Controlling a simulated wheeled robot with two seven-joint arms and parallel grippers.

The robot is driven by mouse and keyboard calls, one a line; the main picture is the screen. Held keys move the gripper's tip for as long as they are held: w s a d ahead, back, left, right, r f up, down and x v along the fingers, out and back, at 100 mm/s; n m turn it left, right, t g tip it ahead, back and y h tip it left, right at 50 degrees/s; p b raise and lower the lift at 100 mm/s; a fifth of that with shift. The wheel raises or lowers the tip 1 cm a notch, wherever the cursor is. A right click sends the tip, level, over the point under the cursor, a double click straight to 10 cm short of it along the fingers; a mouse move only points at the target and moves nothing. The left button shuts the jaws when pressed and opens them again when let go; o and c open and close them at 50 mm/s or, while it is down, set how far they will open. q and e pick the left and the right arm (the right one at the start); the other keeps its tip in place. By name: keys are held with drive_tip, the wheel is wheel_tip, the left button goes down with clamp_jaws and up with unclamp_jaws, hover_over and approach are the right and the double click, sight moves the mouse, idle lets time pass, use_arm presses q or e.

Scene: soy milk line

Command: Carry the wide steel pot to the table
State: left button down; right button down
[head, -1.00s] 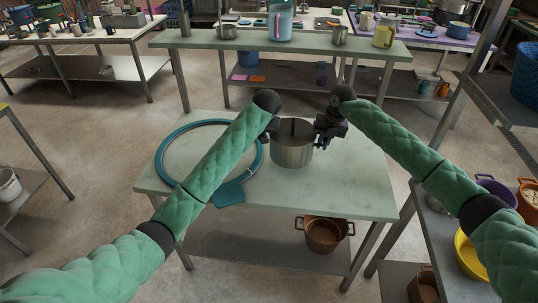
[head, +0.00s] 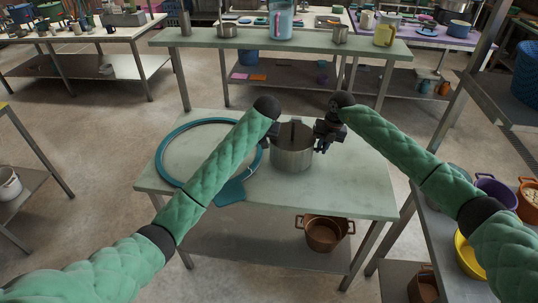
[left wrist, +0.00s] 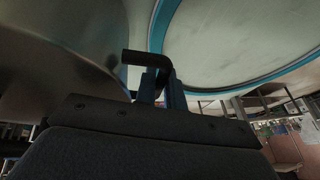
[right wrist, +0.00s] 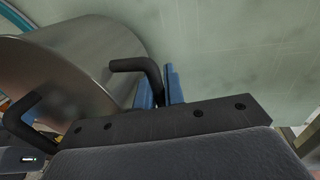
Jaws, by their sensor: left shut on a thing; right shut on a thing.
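The wide steel pot (head: 292,157) is on or just above the pale green table (head: 340,190), right of its middle; I cannot tell whether its base touches. It is upright and has dark side handles. My left gripper (head: 271,131) is at its left side, mostly hidden behind my forearm. In the left wrist view its blue fingers (left wrist: 160,88) close on a dark handle (left wrist: 138,57), beside the pot wall (left wrist: 60,50). My right gripper (head: 322,142) is at the pot's right side. In the right wrist view its blue fingers (right wrist: 160,90) close on the other handle (right wrist: 130,65).
A teal ring (head: 170,145) lies on the table left of the pot, with a teal flat piece (head: 231,191) at the front. A brown pot (head: 323,235) stands on the lower shelf. A shelf at right holds a yellow bowl (head: 464,255). The table's right side is clear.

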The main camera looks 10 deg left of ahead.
use_arm(q)
drive_tip(key=shift+f, duration=0.65)
use_arm(e)
drive_tip(key=shift+f, duration=0.65)
use_arm(q)
drive_tip(key=c, duration=1.8)
unclamp_jaws()
drive_tip(key=shift+f, duration=0.15)
use_arm(e)
drive_tip(key=c, duration=1.8)
unclamp_jaws()
drive_tip(key=shift+f, duration=0.2)
drive_tip(key=shift+c, duration=0.2)
use_arm(q)
drive_tip(key=o, duration=0.3)
use_arm(e)
drive_tip(key=o, duration=0.3)
drive_tip(key=shift+o, duration=0.2)
drive_tip(key=shift+r, duration=0.1)
drive_tip(key=shift+s+a, duration=0.1)
use_arm(q)
drive_tip(key=shift+s+d, duration=0.1)
